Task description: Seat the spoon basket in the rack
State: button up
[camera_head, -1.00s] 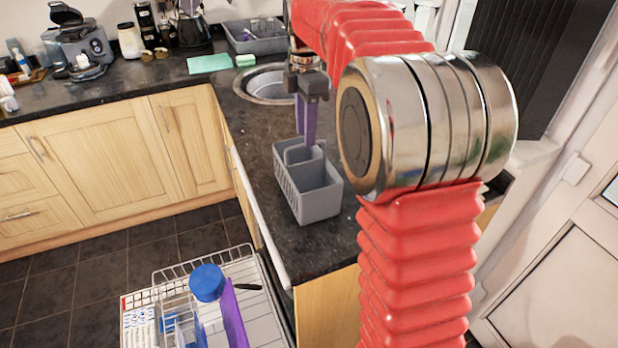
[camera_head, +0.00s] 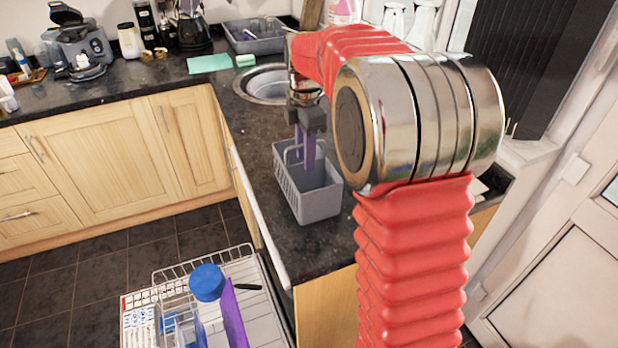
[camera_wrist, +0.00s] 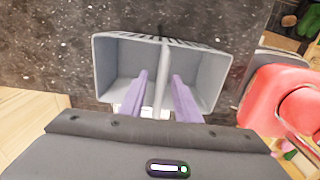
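The spoon basket (camera_head: 312,207) is a grey, open-topped box with slotted sides and a middle divider, standing upright on the dark granite counter. In the wrist view the basket (camera_wrist: 116,68) shows two compartments. My gripper (camera_head: 306,165) points down into it. In the wrist view the two purple fingers of my gripper (camera_wrist: 160,75) are apart, one on each side of the divider, with visible gaps. The white wire rack (camera_head: 262,306) is low at the lower left, beside the counter. It holds a blue-capped bottle (camera_head: 208,283) and a purple flat item (camera_head: 233,318).
The counter edge (camera_head: 262,220) lies between basket and rack. Behind the basket are a round sink (camera_head: 262,84), a green sponge (camera_head: 246,60) and a grey dish tub (camera_head: 262,38). The granite around the basket is clear.

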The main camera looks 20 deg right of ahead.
jog(key=shift+f, duration=1.9)
jog(key=shift+c, duration=0.3)
grip_shut()
